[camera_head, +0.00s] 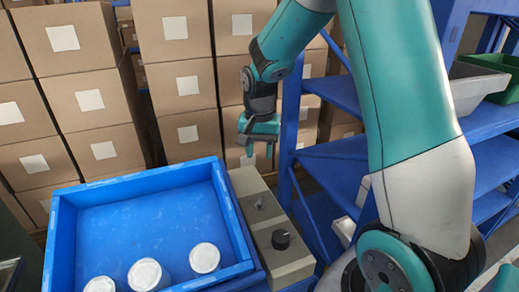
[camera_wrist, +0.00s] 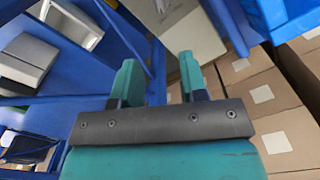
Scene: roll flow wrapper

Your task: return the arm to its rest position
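My gripper (camera_head: 260,148) hangs from my teal arm near the middle of the head view, fingers pointing down. It is in the air beside the blue shelf post and appears above the far end of the grey control box (camera_head: 280,240). In the wrist view my gripper (camera_wrist: 159,72) shows two teal fingers standing apart with nothing between them. My arm arches from the right side of the head view, up past the top edge and down to the gripper.
A blue tray (camera_head: 62,245) at lower left holds three white-topped rolls (camera_head: 204,258) near its front. Stacked cardboard boxes (camera_head: 180,85) fill the back. A blue shelf rack (camera_head: 335,160) with grey and green bins stands close to my arm at right.

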